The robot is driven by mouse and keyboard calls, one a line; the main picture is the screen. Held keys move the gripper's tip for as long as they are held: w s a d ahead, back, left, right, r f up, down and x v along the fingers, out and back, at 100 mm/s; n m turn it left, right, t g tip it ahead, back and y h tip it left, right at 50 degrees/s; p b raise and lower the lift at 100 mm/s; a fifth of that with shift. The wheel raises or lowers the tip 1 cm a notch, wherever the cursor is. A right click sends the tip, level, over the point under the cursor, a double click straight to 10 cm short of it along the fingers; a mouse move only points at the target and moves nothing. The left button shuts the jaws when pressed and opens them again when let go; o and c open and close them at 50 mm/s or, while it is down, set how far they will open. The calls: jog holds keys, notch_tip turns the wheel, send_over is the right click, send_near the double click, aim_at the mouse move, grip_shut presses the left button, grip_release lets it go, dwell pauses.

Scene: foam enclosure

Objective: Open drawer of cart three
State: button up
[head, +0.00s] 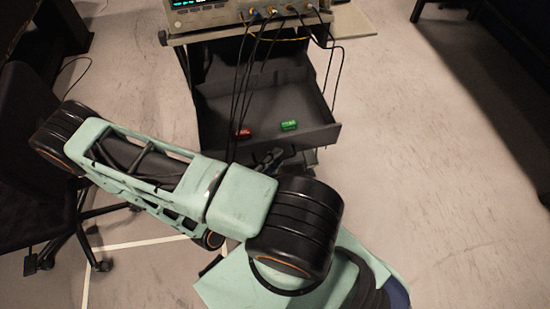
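The cart (333,60) stands at the top middle of the head view. Its dark drawer (325,136) is pulled out toward me, and its inside shows. A red object (243,133) and a green object (289,125) lie in the drawer. My gripper (274,157) is a small dark shape at the drawer's front edge, partly hidden behind my arm. I cannot tell whether its fingers touch the drawer or whether they are open or shut.
An instrument (215,14) with several cables sits on the cart top. Cables (240,85) hang down in front of the drawer. A dark office chair (30,150) stands at the left. The floor (440,190) to the right is clear.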

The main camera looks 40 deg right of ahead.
jog(key=v, duration=1.1)
jog(key=shift+a, duration=0.2)
jog(key=shift+r, duration=0.1)
